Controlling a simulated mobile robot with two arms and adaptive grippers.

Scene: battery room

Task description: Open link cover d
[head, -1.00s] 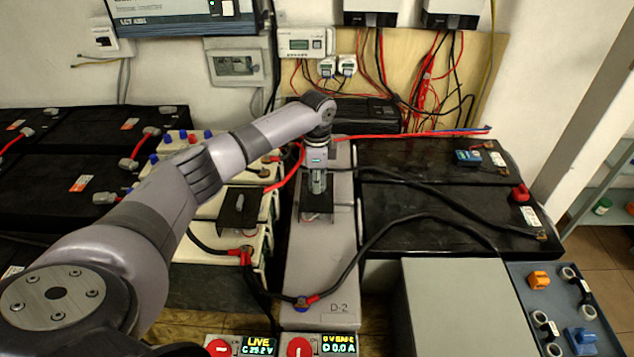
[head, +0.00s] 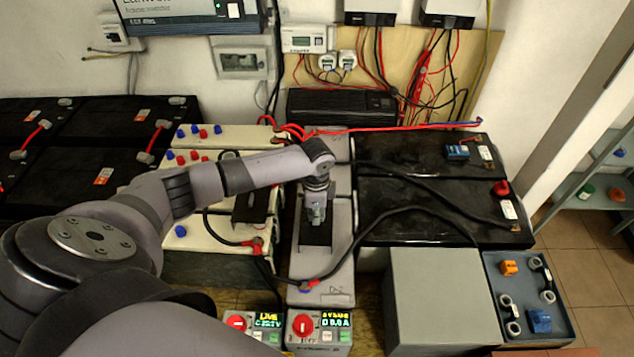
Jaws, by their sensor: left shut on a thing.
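Link cover d is a black plate (head: 316,240) on top of the long grey battery (head: 325,275), whose front label is partly legible as D. My left gripper (head: 316,218) comes down over it from above and is shut on the cover. The fingers hide the cover's middle, and I cannot tell exactly how far it is raised. A similar black cover (head: 250,206) sits on the cream battery to the left. My right gripper is not in view.
Two control boxes with red knobs (head: 320,325) stand in front. Black batteries (head: 430,210) and a grey box (head: 440,295) are on the right.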

